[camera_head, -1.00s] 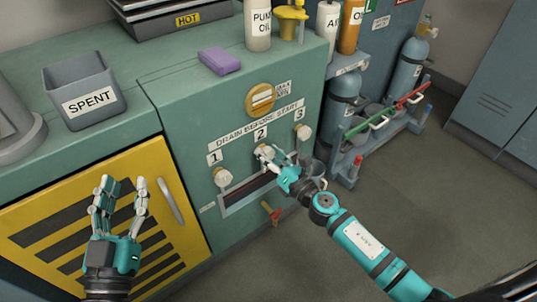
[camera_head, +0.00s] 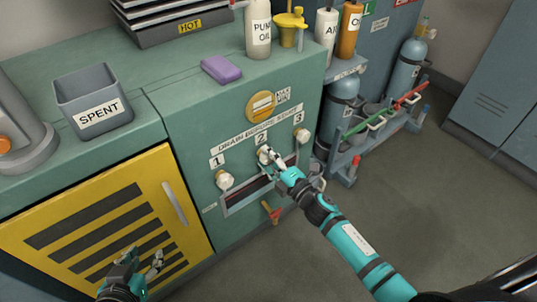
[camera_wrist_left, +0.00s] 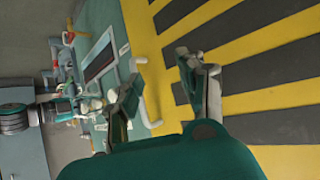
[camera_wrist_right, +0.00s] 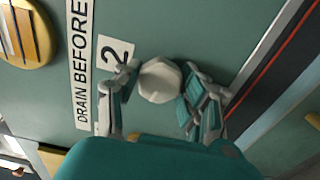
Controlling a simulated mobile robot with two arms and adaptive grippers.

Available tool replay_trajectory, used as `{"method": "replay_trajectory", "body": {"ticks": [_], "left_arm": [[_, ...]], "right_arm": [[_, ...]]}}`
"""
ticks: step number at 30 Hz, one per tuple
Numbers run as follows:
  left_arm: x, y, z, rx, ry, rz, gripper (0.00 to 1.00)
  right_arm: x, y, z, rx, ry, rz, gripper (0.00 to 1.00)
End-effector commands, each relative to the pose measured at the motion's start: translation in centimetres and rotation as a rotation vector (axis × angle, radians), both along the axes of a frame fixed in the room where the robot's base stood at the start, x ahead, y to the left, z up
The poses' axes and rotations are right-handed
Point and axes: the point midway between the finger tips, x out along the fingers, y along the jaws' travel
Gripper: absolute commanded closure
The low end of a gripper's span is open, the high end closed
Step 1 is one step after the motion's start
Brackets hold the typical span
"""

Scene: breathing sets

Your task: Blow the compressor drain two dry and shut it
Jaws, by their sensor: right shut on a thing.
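Drain two's white knob (camera_wrist_right: 160,80) sits below the "2" label (camera_head: 261,138) on the green compressor panel. My right gripper (camera_head: 268,162) is at this knob, its fingers on either side of it and shut on it; the head view shows the knob partly hidden by the fingers. Knobs one (camera_head: 224,180) and three (camera_head: 301,135) stand to the left and right of it. A dark slot (camera_head: 245,195) runs below the knobs. My left gripper (camera_head: 143,268) is low in front of the yellow striped door, empty, with its fingers apart.
A yellow dial (camera_head: 261,106) is above the labels and a red-handled valve (camera_head: 270,212) below the slot. The SPENT bin (camera_head: 93,103), purple sponge (camera_head: 221,69) and pump oil bottle (camera_head: 258,30) stand on top. Gas cylinders (camera_head: 342,98) stand right.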

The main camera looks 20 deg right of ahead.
Motion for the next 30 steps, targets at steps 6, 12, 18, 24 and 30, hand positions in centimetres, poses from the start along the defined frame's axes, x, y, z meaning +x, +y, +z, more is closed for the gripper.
{"method": "replay_trajectory", "body": {"ticks": [6,12,18,24,30], "left_arm": [[-5.2,1.9,-3.0,0.067,0.307,0.023,0.60],[-11.4,3.8,-4.6,0.127,0.604,0.047,0.60],[-11.3,3.7,-3.4,0.128,0.604,0.047,0.60],[-10.8,3.6,-4.4,0.128,0.617,0.045,0.60],[-9.9,3.4,-8.2,0.130,0.634,0.041,0.60]], "right_arm": [[0.0,-0.1,0.2,0.194,0.073,-0.003,0.91],[0.0,-0.1,0.2,0.372,0.137,-0.003,0.91],[0.0,-0.1,0.2,0.549,0.202,-0.003,0.91],[0.0,-0.1,0.2,0.728,0.266,-0.003,0.91],[0.0,-0.1,0.1,0.904,0.332,-0.003,0.91]]}}
